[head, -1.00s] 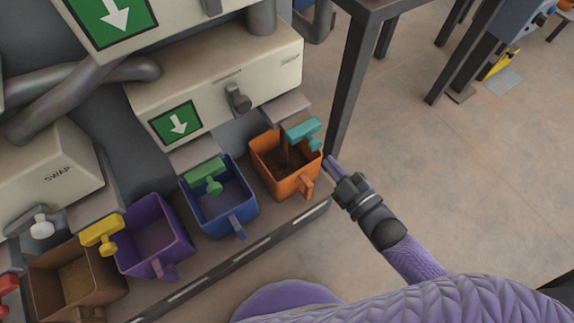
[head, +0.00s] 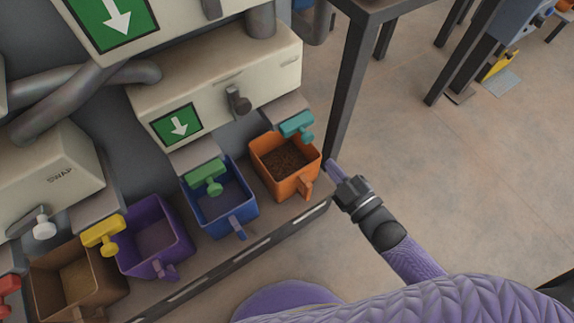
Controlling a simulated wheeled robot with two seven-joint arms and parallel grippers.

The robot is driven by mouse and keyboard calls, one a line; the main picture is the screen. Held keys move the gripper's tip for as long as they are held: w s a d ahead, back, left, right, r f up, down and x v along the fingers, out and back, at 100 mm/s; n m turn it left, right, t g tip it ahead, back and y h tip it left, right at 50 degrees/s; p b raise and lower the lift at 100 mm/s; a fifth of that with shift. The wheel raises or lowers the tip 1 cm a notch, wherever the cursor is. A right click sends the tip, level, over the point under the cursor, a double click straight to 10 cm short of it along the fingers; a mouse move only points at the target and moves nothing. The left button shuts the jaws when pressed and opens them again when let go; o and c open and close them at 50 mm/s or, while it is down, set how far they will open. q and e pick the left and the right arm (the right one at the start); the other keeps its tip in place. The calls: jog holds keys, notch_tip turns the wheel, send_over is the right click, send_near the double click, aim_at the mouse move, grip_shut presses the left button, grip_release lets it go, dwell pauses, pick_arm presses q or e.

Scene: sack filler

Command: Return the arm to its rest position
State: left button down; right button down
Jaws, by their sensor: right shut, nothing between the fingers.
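My right gripper (head: 334,170) is shut and empty. It is in the head view just right of the orange bin (head: 299,187), apart from its handle as far as I can tell. My right arm comes in from the lower right. The orange bin stands under a spout with a teal lever (head: 297,125) and holds dark brown grains (head: 285,162). No stream falls into it. My left gripper is not in view.
A blue bin (head: 238,225) under a green lever (head: 205,176), a purple bin (head: 165,263) and a brown bin (head: 45,297) stand along the shelf to the left. A dark table leg (head: 347,95) rises behind the gripper. Open floor (head: 480,180) lies to the right.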

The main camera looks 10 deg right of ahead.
jog(key=shift+v, duration=1.6)
